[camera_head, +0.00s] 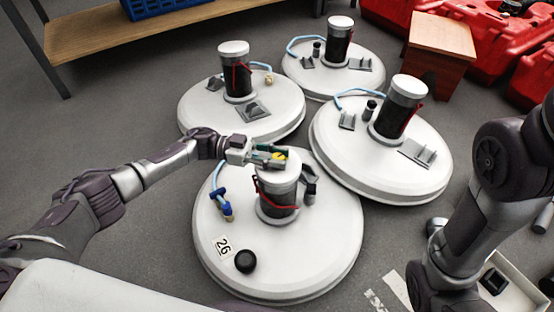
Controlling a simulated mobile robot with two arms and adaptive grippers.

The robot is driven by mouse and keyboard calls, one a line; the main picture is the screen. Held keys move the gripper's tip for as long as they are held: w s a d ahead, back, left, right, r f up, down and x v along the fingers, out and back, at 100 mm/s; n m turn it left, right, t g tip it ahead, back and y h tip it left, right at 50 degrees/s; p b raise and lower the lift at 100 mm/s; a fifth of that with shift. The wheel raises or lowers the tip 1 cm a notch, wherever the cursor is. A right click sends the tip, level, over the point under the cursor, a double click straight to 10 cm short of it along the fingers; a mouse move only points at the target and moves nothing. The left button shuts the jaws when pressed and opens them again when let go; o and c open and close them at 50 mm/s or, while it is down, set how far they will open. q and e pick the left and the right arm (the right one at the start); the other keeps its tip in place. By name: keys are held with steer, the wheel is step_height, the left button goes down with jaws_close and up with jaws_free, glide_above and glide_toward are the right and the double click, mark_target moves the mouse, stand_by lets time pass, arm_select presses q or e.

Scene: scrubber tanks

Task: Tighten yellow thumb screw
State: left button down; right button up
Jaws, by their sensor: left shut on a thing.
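The yellow thumb screw (279,156) sits on the white cap of the black cylinder (277,187) on the nearest scrubber tank (317,249). This tank is a round white disc marked 26. My left gripper (277,156) reaches in from the left over the cap and is shut on the yellow thumb screw. The fingers partly hide the screw. My right arm is at the right edge of the head view; its gripper cannot be made out.
Several similar white tanks stand behind, one of them at the right (345,174). A black knob (245,261) and a blue valve (226,208) are on the near tank. A wooden stool (440,37), red containers (480,30) and a wooden shelf (90,38) stand at the back.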

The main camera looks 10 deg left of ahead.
stand_by(0.3)
arm_select(q)
steer(key=c, duration=0.8)
jaws_free()
steer(key=a, duration=1.2)
steer(key=shift+w, duration=0.1)
